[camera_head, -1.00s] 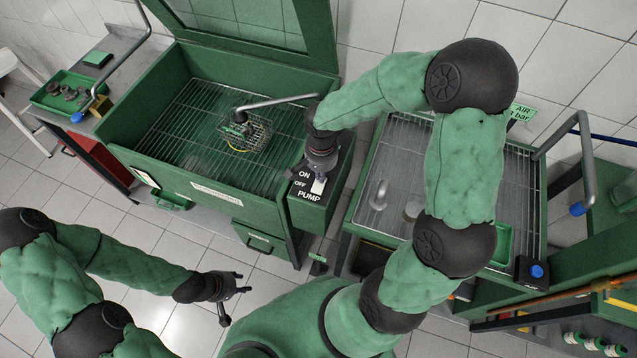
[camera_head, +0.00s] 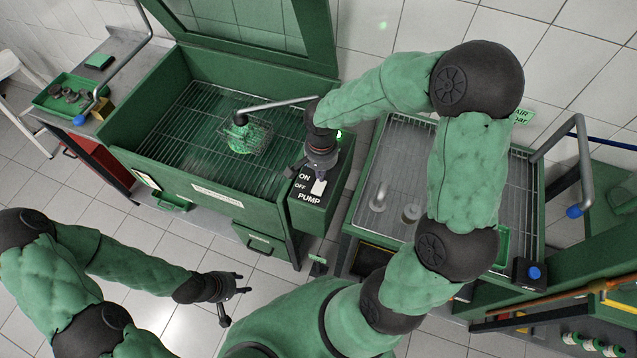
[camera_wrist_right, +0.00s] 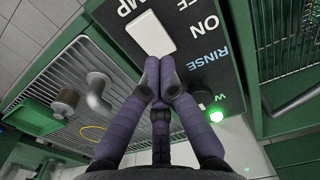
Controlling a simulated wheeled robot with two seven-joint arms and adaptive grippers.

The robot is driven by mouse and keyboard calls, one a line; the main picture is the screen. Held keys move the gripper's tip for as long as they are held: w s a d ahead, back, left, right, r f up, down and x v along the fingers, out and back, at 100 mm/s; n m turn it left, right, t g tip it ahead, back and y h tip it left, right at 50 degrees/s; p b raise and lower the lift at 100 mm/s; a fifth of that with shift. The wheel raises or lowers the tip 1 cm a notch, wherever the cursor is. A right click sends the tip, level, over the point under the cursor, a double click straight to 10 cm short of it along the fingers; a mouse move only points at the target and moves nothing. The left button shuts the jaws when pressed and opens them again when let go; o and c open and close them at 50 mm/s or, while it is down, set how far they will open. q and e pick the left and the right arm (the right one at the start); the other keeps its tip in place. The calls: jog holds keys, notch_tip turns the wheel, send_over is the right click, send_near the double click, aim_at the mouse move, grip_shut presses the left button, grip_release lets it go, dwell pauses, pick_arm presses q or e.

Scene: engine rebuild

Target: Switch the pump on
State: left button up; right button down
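The pump switch is a white rocker (camera_head: 318,187) on the black panel (camera_head: 304,198) marked ON, OFF and PUMP, at the washer's front right corner. It also shows in the right wrist view (camera_wrist_right: 151,34). My right gripper (camera_wrist_right: 158,62) has its fingertips together with nothing between them, at the rocker's edge; I cannot tell whether they touch. In the head view that gripper (camera_head: 320,172) is over the panel. A green lamp (camera_wrist_right: 216,114) glows on the panel. Green liquid shows over the wire basket (camera_head: 245,138) under the spout (camera_head: 270,104). My left gripper (camera_head: 236,294) is open and empty, away from the washer.
The green washer (camera_head: 190,190) has a grid floor and a raised lid. A second grid-topped sink (camera_head: 450,150) stands to its right. A tray of grey parts (camera_head: 66,97) lies on the left bench.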

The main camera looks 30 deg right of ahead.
jog(key=shift+r+p, duration=1.3)
jog(key=shift+r, duration=0.9)
